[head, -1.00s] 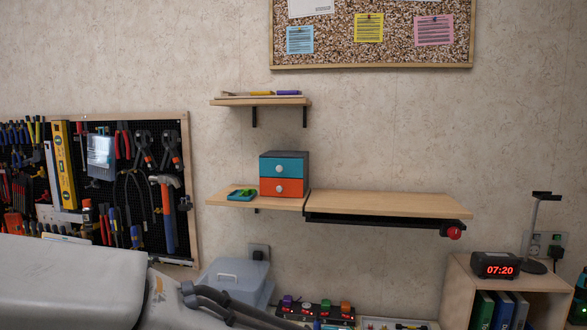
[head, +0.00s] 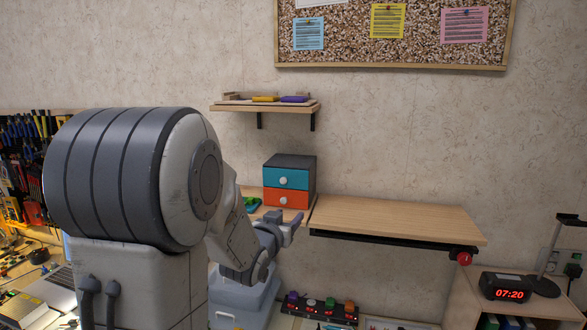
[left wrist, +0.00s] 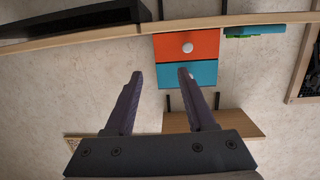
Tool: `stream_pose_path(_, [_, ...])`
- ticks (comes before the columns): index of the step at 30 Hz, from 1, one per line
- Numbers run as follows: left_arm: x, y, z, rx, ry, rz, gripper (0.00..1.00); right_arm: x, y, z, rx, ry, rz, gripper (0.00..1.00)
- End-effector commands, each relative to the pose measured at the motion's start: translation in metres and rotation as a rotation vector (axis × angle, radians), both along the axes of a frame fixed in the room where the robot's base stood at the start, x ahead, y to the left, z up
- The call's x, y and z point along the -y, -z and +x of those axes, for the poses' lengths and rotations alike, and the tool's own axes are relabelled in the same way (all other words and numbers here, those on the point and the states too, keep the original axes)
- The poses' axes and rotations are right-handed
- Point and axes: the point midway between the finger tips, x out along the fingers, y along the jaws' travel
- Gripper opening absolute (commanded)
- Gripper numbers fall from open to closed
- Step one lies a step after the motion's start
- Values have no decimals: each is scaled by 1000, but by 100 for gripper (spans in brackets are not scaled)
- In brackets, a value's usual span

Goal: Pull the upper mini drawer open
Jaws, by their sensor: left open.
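The mini drawer unit (head: 291,160) stands on a small wooden shelf, with a dark grey top and two drawers. The upper mini drawer (head: 297,180) is teal with a white round knob and looks shut. The lower drawer (head: 297,199) is orange, also shut. My left gripper (head: 298,222) is in front of and below the unit, open and apart from it. The left wrist view is upside down: the upper drawer (left wrist: 167,75) lies under the orange one, and a finger of the left gripper (left wrist: 157,75) overlaps its knob in the picture. The right gripper is not in view.
A wide wooden shelf (head: 400,218) with a red knob (head: 463,258) extends to the right of the unit. A higher shelf (head: 265,107) holds pens. A green item (head: 251,202) lies left of the unit. A lidded bin (head: 265,300) stands below.

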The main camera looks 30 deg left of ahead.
Motion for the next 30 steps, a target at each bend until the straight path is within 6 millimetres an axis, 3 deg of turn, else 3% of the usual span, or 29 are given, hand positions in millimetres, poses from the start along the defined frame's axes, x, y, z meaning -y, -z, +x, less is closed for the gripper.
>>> stream_pose_path(1, [-20,-17,-2,46,-28,7,56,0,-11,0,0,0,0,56])
stream_pose_path(3, [-35,-30,-5,103,-48,19,56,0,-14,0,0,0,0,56])
stream_pose_path(7, [-47,-41,-5,150,-60,29,56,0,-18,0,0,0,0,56])
stream_pose_path(11, [-51,-43,9,154,-60,30,56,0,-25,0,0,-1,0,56])
stream_pose_path(21, [-65,-44,67,153,-58,30,56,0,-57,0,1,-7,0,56])
stream_pose_path(30, [-72,-41,93,154,-59,31,56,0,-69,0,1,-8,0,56])
